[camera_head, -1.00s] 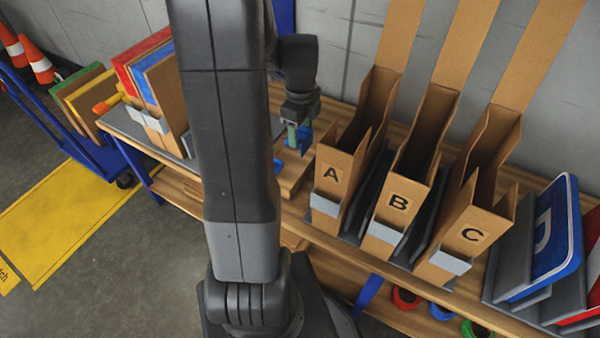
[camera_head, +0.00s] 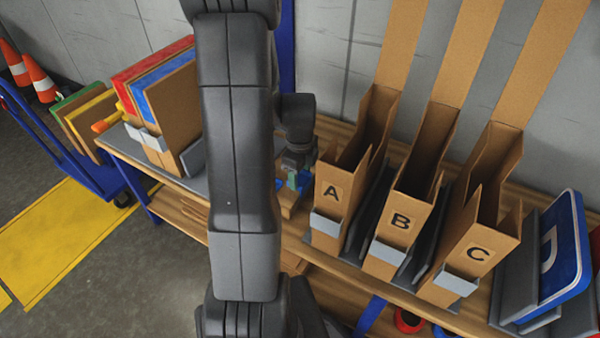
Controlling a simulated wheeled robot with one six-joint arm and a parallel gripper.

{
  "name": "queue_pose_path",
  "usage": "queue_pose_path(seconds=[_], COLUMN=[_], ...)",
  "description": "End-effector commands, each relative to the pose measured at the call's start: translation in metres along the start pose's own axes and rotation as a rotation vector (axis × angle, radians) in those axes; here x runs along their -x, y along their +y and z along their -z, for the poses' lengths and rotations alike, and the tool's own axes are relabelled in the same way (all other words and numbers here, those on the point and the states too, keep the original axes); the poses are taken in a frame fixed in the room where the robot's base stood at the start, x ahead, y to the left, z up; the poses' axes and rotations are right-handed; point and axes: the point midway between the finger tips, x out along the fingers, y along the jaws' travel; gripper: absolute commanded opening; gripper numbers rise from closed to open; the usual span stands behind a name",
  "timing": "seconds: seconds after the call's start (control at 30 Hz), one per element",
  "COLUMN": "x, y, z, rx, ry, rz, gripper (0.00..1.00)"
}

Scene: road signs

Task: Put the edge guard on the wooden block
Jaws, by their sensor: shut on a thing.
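My gripper (camera_head: 297,177) points down just left of box A, partly hidden by my arm. It is shut on a small blue piece (camera_head: 304,180), which looks like the edge guard. A green patch shows beside it at the fingertips. The wooden block (camera_head: 291,209) is on the bench under the gripper, its left part hidden behind my arm. The blue piece is at or just above the block; I cannot tell whether they touch. Another small blue bit (camera_head: 279,184) shows at the edge of my arm.
Cardboard boxes A (camera_head: 328,194), B (camera_head: 398,222) and C (camera_head: 474,252) stand close on the right of the gripper. A blue sign (camera_head: 565,250) stands in a rack at far right. Panels (camera_head: 172,105) stand at left on the bench. A blue cart (camera_head: 95,170) is on the floor.

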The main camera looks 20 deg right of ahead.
Motion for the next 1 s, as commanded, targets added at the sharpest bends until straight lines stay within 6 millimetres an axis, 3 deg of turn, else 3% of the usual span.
queue_pose_path(seconds=[0.4, 0.43, 0.53, 0.83, 1.0], x=[-0.011, -0.011, -0.011, -0.009, 0.004], y=[0.0, 0.0, 0.0, 0.0, 0.0], z=[0.0, 0.0, 0.0, 0.0, 0.0], rx=[0.0, 0.0, 0.0, 0.0, 0.0], ry=[0.0, 0.0, 0.0, 0.0, 0.0], rz=[0.0, 0.0, 0.0, 0.0, 0.0], gripper=[0.33, 0.57, 0.77, 0.77, 0.77])
